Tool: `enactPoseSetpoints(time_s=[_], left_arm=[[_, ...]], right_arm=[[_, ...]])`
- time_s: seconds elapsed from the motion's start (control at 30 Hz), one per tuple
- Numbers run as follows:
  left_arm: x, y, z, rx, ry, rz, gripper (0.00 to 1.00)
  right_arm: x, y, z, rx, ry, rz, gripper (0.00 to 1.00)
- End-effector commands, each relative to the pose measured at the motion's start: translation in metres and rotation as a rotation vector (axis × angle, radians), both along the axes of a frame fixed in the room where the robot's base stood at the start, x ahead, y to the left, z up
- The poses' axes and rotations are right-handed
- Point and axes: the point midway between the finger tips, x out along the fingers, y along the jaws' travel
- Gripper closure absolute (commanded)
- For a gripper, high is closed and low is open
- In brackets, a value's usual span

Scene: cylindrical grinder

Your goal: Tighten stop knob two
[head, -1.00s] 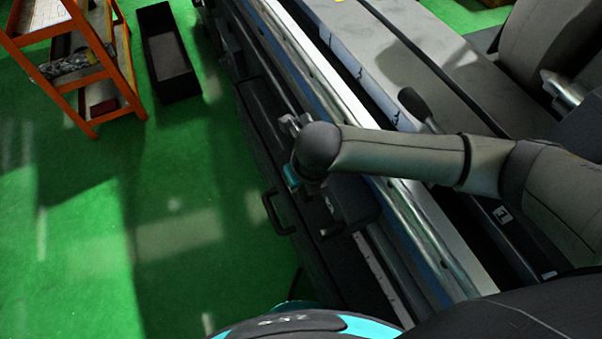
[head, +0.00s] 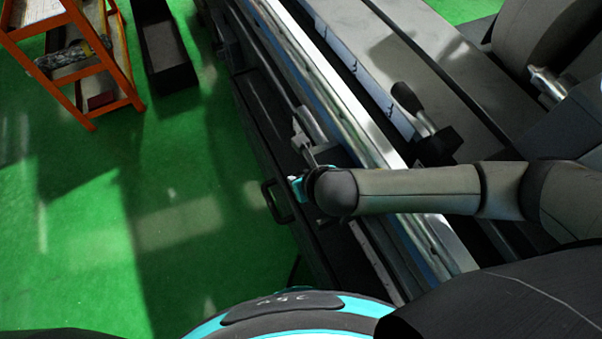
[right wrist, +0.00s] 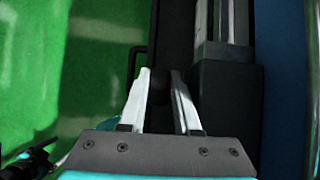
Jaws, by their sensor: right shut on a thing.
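My right gripper (head: 304,143) is at the dark front rail of the grinder, beside a stop block. In the right wrist view the two pale fingers of the right gripper (right wrist: 160,100) stand on either side of a small dark knob (right wrist: 158,86), and the gripper is shut on it. The knob is dark against the dark rail, so its edges are hard to make out. Whether it is stop knob two cannot be read from any mark. In the head view my wrist and fingers hide the knob. My left gripper is not in view.
A dark block (right wrist: 226,105) is close to the right of the fingers. A bar handle (head: 276,201) sticks out from the machine front. A black-handled lever (head: 410,100) stands behind my arm. An orange step ladder (head: 85,60) and a black bin (head: 165,50) stand on open green floor.

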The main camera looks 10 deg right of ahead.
Motion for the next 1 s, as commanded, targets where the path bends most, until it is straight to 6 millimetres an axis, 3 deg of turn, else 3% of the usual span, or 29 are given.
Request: enactPoseSetpoints(time_s=[0.2,0.23,0.3,0.67,1.0], left_arm=[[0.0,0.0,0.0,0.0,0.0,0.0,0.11],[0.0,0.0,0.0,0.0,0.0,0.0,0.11],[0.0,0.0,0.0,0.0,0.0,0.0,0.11],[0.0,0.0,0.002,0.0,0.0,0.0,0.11],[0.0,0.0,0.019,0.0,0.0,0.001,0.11]], right_arm=[[0.002,0.001,0.002,0.002,-0.007,0.001,1.0],[0.002,0.001,0.002,0.002,-0.007,0.001,0.65],[0.002,0.001,0.002,0.002,-0.006,0.001,0.58],[-0.002,-0.001,0.005,0.0,-0.001,0.001,0.56],[-0.032,-0.01,0.05,0.001,-0.001,0.001,0.56]])
